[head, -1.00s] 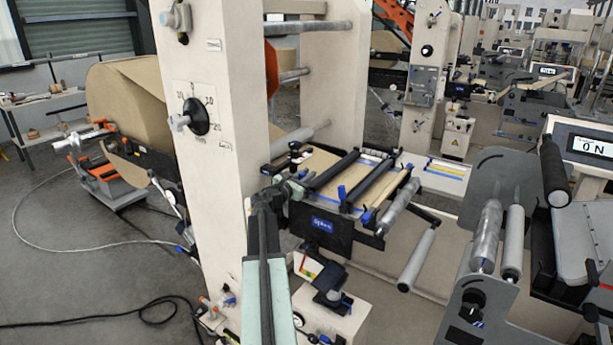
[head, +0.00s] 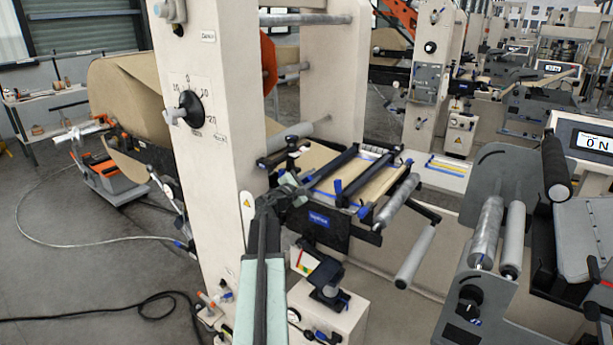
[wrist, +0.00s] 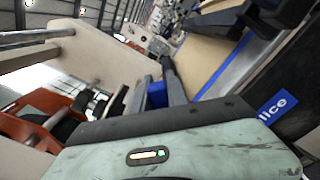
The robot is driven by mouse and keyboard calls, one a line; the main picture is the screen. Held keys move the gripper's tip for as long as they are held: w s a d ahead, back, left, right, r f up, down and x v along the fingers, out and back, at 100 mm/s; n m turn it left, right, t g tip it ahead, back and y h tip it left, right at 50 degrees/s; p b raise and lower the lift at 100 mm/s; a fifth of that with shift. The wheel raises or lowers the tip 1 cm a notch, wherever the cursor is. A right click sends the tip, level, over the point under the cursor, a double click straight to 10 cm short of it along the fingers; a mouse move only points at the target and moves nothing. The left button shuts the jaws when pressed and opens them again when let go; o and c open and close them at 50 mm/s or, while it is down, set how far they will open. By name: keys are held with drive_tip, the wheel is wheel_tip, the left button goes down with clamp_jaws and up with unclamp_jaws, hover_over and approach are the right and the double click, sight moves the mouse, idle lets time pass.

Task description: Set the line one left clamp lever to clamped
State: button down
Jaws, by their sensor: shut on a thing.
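The line one splice table (head: 320,222) carries brown kraft web under two black clamp bars, with the left bar (head: 333,166) nearer my arm. My gripper (head: 296,194) is at the near left corner of the table, beside the end of the left bar. In the wrist view my gripper (wrist: 150,92) has its dark fingers closed around a blue piece, which looks like the left clamp lever (wrist: 157,94). The fingers hide most of this lever, so I cannot tell its exact angle. Other blue levers (head: 338,187) stand apart to the right.
A pale machine column (head: 208,130) with a dial rises just left of my arm. A black-topped device (head: 327,280) stands below the table. Grey rollers (head: 400,202) lie to the right. A kraft roll (head: 130,95) is behind the column. Open floor lies at left.

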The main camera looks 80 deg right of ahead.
sight(316, 198)
drive_tip(key=f+m, duration=0.1)
drive_tip(key=s+m+b, duration=0.1)
drive_tip(key=m, duration=0.1)
drive_tip(key=f+m+b, duration=0.1)
drive_tip(key=shift+s+a+f+m, duration=0.25)
drive_tip(key=shift+a+f+m, duration=0.05)
drive_tip(key=shift+a+f, duration=0.05)
drive_tip(key=shift+s+a+f+m+b, duration=0.1)
drive_tip(key=shift+f+m+b, duration=0.3)
drive_tip(key=shift+m, duration=0.3)
drive_tip(key=shift+s+d+f+m+b, duration=0.1)
drive_tip(key=shift+f+m+b, duration=0.25)
drive_tip(key=shift+m, duration=0.35)
drive_tip(key=shift+a+f+m+b, duration=0.1)
drive_tip(key=shift+f+m+b, duration=0.25)
drive_tip(key=shift+m, duration=0.35)
drive_tip(key=c, duration=1.3)
unclamp_jaws()
drive_tip(key=v, duration=0.7)
drive_tip(key=shift+w+a, duration=0.2)
drive_tip(key=shift+a, duration=0.2)
